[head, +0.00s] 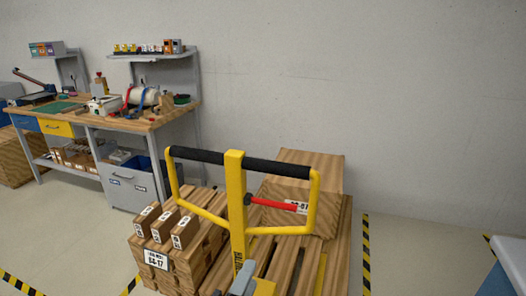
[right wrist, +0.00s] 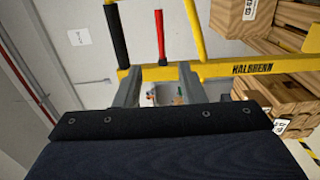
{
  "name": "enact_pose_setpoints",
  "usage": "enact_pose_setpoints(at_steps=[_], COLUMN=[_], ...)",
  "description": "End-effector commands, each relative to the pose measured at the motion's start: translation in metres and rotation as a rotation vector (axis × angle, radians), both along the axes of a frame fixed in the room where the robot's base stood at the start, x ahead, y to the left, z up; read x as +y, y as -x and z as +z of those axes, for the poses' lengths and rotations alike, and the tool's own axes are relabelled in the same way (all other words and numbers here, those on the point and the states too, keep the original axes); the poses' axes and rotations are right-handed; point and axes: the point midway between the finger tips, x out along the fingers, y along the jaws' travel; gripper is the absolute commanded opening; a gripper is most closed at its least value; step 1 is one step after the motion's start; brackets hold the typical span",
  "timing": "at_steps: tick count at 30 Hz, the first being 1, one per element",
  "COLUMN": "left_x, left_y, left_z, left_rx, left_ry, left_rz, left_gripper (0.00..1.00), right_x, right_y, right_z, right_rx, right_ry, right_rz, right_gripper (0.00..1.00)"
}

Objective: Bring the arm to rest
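My right gripper (head: 243,279) shows as a small grey piece at the bottom of the head view, in front of the yellow post of a pallet truck handle (head: 236,205). In the right wrist view my right gripper (right wrist: 159,90) has its two grey fingers apart with a clear gap. The yellow post (right wrist: 222,70) crosses just beyond the fingertips; I cannot tell whether they touch it. No object is seen held. My left gripper is in neither view.
The handle has black grips and a red lever (head: 272,203). Behind it are stacked wooden crates (head: 300,170) and pallets with labelled boxes (head: 162,226). A cluttered workbench (head: 145,123) stands at the left. Striped floor tape (head: 366,255) runs right of the pallets, where floor is clear.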

Motion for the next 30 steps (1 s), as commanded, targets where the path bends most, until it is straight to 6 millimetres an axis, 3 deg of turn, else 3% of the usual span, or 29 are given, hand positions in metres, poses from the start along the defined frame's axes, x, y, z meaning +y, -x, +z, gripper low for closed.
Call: enact_pose_setpoints(at_steps=[11, 20, 23, 27, 30], left_x=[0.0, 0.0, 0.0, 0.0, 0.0], left_y=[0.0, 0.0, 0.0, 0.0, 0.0], left_z=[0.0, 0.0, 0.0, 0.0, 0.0], left_rx=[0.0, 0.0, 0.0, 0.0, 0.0], left_ry=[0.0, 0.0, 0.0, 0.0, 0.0], left_rz=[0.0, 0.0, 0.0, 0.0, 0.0], left_gripper=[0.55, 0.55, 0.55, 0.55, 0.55], right_x=[-0.054, -0.139, -0.179, -0.226, -0.239], right_y=[-0.016, -0.015, -0.001, 0.039, 0.072], right_z=[-0.018, -0.055, -0.076, -0.108, -0.121], right_rx=[0.174, 0.474, 0.63, 0.866, 0.971], right_ry=[-0.068, -0.241, -0.375, -0.697, -1.004], right_rz=[-0.139, -0.355, -0.456, -0.591, -0.641], right_gripper=[0.36, 0.36, 0.36, 0.36, 0.36])
